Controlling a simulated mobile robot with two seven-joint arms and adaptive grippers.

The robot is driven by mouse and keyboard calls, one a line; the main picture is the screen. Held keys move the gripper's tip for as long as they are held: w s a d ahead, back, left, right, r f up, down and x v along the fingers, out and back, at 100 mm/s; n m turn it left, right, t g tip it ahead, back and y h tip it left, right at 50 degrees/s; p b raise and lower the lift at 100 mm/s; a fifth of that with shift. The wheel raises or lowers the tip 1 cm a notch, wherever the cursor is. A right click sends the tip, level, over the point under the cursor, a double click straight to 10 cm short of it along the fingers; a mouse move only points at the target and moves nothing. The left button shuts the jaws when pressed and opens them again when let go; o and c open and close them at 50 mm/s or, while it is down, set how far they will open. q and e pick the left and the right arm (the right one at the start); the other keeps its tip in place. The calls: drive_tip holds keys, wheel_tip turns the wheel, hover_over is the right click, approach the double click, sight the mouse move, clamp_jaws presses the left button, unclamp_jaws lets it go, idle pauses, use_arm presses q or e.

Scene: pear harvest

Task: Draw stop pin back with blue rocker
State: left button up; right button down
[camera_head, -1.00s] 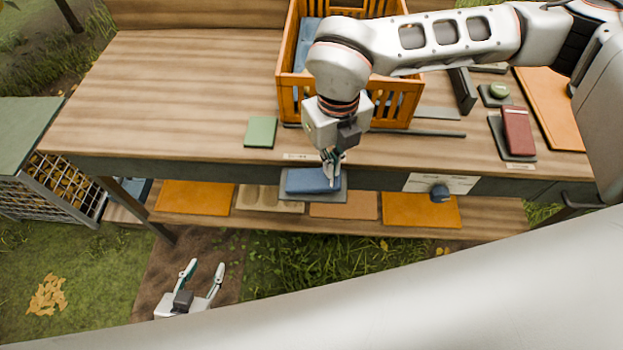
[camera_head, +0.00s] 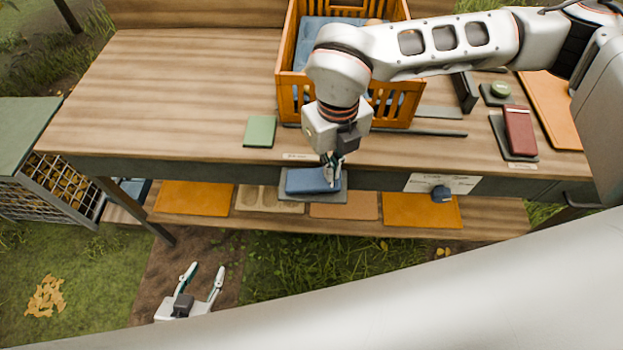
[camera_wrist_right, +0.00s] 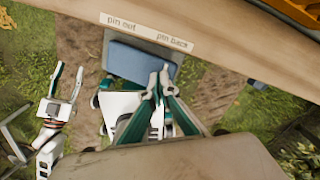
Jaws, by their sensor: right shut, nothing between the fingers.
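The blue rocker (camera_head: 306,181) sits on a grey plate (camera_head: 296,197) at the front edge of the workbench. In the right wrist view the rocker (camera_wrist_right: 140,62) lies beside a label strip (camera_wrist_right: 147,31) reading "pin out" and "pin back". My right gripper (camera_head: 333,176) is shut and empty, with its fingertips (camera_wrist_right: 160,74) at the rocker's "pin back" end. I cannot tell whether they touch it. My left gripper (camera_head: 205,269) is open and empty, low over the ground in front of the bench. I cannot clearly make out the stop pin.
An orange slatted crate (camera_head: 400,108) with a blue lining stands on the bench behind my right gripper. A dark bar (camera_head: 425,133) lies before it. A green pad (camera_head: 260,131) and red block (camera_head: 519,130) flank it.

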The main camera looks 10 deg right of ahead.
use_arm(q)
drive_tip(key=shift+s+f+b, duration=0.15)
drive_tip(key=shift+f+b, duration=0.2)
drive_tip(key=shift+f, duration=0.15)
use_arm(e)
drive_tip(key=shift+f, duration=0.75)
drive_tip(key=shift+r+p, duration=1.15)
drive_tip(key=shift+r, duration=0.85)
use_arm(q)
drive_tip(key=shift+w+r+p, duration=0.25)
drive_tip(key=shift+w+r, duration=0.05)
drive_tip(key=shift+r, duration=0.6)
drive_tip(key=shift+w+r+p, duration=0.25)
drive_tip(key=shift+r+p, duration=0.05)
drive_tip(key=shift+r, duration=0.6)
drive_tip(key=shift+w+r+p, duration=0.25)
drive_tip(key=shift+w+r, duration=0.05)
drive_tip(key=shift+r, duration=0.6)
use_arm(e)
drive_tip(key=shift+r, duration=1.55)
